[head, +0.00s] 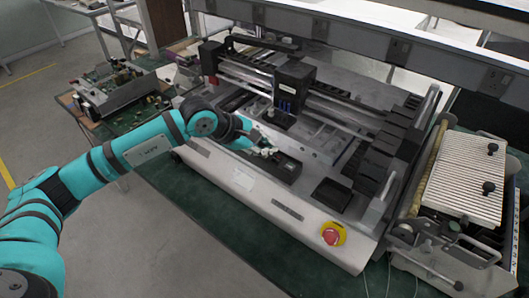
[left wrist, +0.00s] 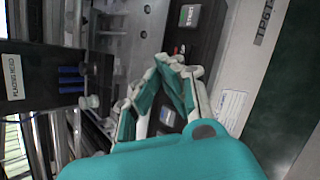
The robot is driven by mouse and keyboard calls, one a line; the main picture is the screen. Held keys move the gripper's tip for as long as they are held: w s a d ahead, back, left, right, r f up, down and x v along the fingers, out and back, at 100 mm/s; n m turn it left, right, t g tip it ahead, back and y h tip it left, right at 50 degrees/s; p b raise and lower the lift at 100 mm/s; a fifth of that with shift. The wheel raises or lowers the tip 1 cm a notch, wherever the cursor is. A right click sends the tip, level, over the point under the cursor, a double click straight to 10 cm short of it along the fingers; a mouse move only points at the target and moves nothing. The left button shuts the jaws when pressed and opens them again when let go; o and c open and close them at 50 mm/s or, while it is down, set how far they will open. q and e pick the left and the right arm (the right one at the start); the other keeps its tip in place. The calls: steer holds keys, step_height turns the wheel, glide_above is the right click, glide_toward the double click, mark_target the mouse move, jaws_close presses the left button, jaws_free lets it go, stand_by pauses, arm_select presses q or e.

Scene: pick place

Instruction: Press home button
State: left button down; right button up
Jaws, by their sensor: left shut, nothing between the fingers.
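The black control panel (head: 288,168) sits on the front part of the machine's light grey top. In the left wrist view this panel (left wrist: 208,32) carries a small lit display (left wrist: 190,15) and a small red spot beside it. No label reading home is legible, so I cannot tell which control is the home button. My left gripper (head: 266,150) is shut and empty at the panel's left end. In the left wrist view its fingertips (left wrist: 178,70) are close together over the panel, hiding part of it. I cannot tell whether they touch it. My right gripper is not in view.
A red emergency stop (head: 331,236) on a yellow base is at the machine's front right. A black machine head (head: 293,82) stands behind my gripper. A circuit-board assembly (head: 118,92) lies at left, and a ribbed white unit (head: 462,178) stands at right.

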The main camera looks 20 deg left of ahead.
arm_select(q)
steer(key=shift+f, duration=0.2)
steer(key=shift+r, duration=0.1)
stand_by(0.4)
steer(key=shift+r, duration=0.75)
steer(key=shift+r+p, duration=1.1)
steer(key=shift+r, duration=1.45)
